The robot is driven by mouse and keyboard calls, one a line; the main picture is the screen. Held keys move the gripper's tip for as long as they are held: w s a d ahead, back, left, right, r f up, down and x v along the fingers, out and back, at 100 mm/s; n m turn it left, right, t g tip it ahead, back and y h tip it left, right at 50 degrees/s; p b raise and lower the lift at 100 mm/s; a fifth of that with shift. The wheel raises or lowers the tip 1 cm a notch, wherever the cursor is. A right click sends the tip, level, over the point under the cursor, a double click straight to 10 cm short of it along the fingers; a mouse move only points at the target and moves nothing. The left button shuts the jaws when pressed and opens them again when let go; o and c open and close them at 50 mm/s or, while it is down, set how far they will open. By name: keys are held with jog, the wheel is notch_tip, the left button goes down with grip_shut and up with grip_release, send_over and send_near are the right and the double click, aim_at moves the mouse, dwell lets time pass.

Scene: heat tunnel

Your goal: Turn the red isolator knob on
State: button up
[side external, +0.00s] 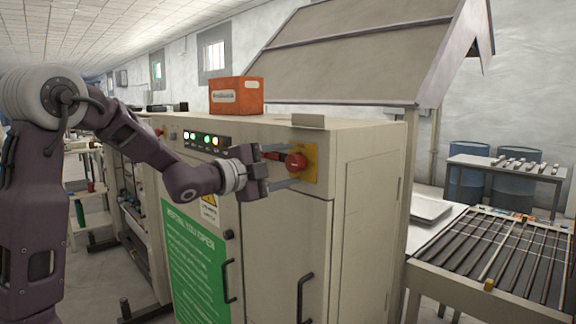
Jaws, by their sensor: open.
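The red isolator knob (297,161) sits on a yellow plate (311,165) near the upper right corner of the cabinet's front face (285,215). Its red handle points left, roughly level, toward my gripper. My gripper (284,169) is open in front of the knob. One finger shows above the handle and one below it, with the handle between them. I cannot tell whether either finger touches the knob.
Lit indicator lamps (207,140) and a warning label (209,209) are on the cabinet left of the knob. An orange box (237,96) stands on top. Black door handles (304,297) stick out below. A roller conveyor (500,262) is at the right.

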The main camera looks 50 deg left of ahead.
jog(key=s, duration=0.6)
jog(key=shift+s, duration=0.15)
jog(key=s+d+f+n+g, duration=0.4)
jog(key=s+n, duration=0.1)
jog(key=s, duration=0.4)
jog(key=s+d+f+n+g, duration=0.4)
jog(key=s+f+n, duration=0.1)
jog(key=s, duration=0.4)
jog(key=s+d+f+n+g, duration=0.4)
jog(key=s+d+f+n, duration=0.1)
jog(key=s, duration=0.5)
jog(key=shift+c, duration=0.4)
